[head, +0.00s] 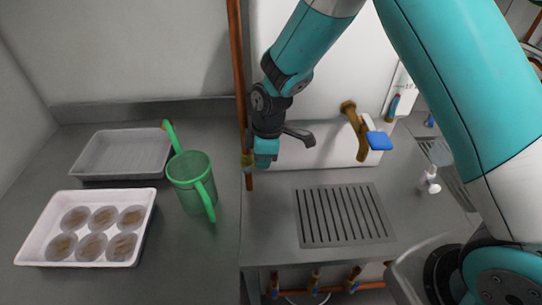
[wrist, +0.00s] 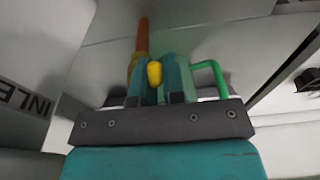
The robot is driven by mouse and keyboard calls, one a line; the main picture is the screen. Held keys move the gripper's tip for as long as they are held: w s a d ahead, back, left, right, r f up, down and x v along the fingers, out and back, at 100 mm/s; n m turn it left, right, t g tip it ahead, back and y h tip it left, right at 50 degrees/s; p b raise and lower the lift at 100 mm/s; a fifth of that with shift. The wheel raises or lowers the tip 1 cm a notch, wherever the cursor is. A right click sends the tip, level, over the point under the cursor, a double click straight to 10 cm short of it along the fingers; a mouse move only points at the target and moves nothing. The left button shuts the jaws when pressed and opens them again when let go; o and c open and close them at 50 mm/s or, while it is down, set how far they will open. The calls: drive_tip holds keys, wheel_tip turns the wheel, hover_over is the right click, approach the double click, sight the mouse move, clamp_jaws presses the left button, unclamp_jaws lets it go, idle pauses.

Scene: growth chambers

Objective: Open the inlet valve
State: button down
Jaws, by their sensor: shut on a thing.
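The inlet valve is a small brass body (head: 247,160) on a vertical copper pipe (head: 238,70), left of the white wall panel. Its yellow handle (wrist: 154,73) shows in the wrist view between my two teal fingers, with the pipe (wrist: 142,38) rising behind. My gripper (head: 263,160) points down beside the pipe and is shut on the yellow handle. In the wrist view my gripper (wrist: 160,85) hides part of the handle and valve body. A partly visible label reading "INLE" (wrist: 24,97) is at the left. The handle's exact angle is hard to tell.
A green watering jug (head: 190,180) stands on the bench left of the pipe. A white tray of round dishes (head: 150,215) and an empty grey tray (head: 88,165) are farther left. A brass tap with a blue handle (head: 380,141) hangs above a slotted drain (head: 343,240).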

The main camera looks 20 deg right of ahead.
drive_tip(key=shift+s, duration=0.1)
drive_tip(key=c, duration=1.2)
unclamp_jaws()
drive_tip(key=shift+r, duration=0.1)
wheel_tip(320, 180, up, 17)
drive_tip(key=d+b, duration=0.2)
drive_tip(key=b, duration=0.2)
drive_tip(key=shift+s, duration=0.25)
drive_tip(key=shift+o, duration=0.5)
drive_tip(key=shift+d, duration=0.1)
